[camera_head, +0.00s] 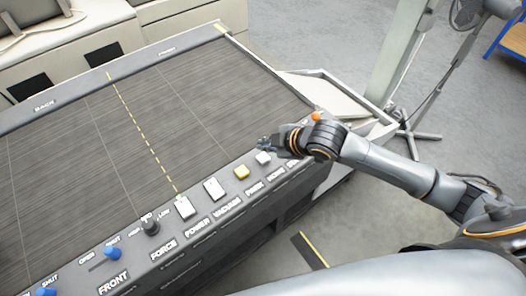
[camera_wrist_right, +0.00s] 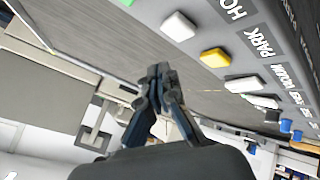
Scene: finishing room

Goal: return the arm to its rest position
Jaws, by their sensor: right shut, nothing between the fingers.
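My right arm comes in from the right in the head view. Its gripper (camera_head: 266,143) is over the right part of the machine's control strip, just behind the white HOME button (camera_head: 263,158). In the right wrist view the fingers (camera_wrist_right: 158,72) are together with nothing between them. The white button (camera_wrist_right: 179,26) and the yellow PARK button (camera_wrist_right: 215,57) are beyond the fingertips there, apart from them in the picture. My left gripper is not in view.
The dark slatted table (camera_head: 140,110) lies left of the arm. Its front strip carries the yellow button (camera_head: 242,172), white switches (camera_head: 213,189), a black knob (camera_head: 150,226), blue levers (camera_head: 112,252) and an orange button (camera_head: 316,117). A pale post (camera_head: 400,50) stands behind. Grey floor is open at right.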

